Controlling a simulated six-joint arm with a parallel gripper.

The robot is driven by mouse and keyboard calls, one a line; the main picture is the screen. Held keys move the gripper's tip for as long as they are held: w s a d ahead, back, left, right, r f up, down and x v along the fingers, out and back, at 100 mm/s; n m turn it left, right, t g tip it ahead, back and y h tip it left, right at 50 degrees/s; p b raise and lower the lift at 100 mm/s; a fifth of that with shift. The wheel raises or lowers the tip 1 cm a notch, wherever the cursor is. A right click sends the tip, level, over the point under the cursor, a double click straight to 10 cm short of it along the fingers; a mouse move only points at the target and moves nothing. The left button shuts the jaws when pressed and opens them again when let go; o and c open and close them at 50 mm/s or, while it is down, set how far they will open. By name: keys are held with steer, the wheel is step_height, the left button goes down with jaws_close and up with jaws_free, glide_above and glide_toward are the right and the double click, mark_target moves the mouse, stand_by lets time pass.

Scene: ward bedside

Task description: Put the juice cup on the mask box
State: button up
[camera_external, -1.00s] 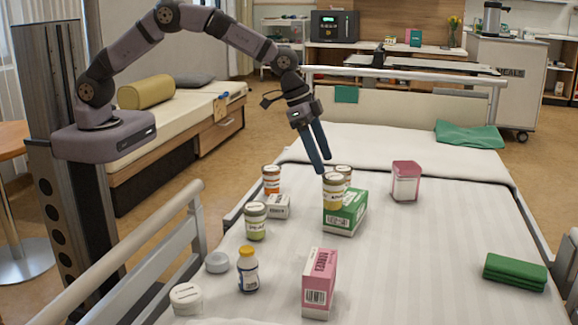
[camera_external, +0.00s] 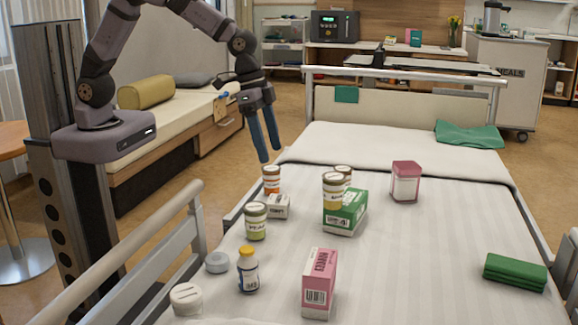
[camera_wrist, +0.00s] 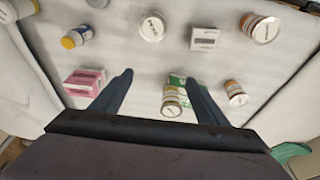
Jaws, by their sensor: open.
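A jar-like cup (camera_external: 333,191) with a white lid and yellow label stands upright on a green-and-white box (camera_external: 345,214); both also show in the wrist view, the cup (camera_wrist: 171,104) partly covering the box (camera_wrist: 178,80). Their small labels are not clearly legible, but they best fit the juice cup and mask box. My gripper (camera_external: 271,155) is open and empty, in the air above the orange-label jar (camera_external: 271,180), left of the yellow cup and apart from it.
A brown-label jar (camera_external: 343,174) stands close behind the yellow cup. A small white box (camera_external: 278,206), green-label jar (camera_external: 256,221), blue-label bottle (camera_external: 248,270) and pink box (camera_external: 319,283) stand at left and front.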

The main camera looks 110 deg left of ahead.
steer(key=s+d+f+g, duration=0.1)
steer(key=s+d, duration=0.1)
steer(key=s, duration=1.1)
steer(key=s+d+f+g, duration=0.1)
steer(key=s+d+g, duration=0.1)
steer(key=s, duration=1.1)
steer(key=shift+d+f, duration=0.15)
steer(key=shift+d, duration=0.3)
step_height(320, 180, up, 20)
steer(key=p, duration=2)
steer(key=shift+r, duration=0.25)
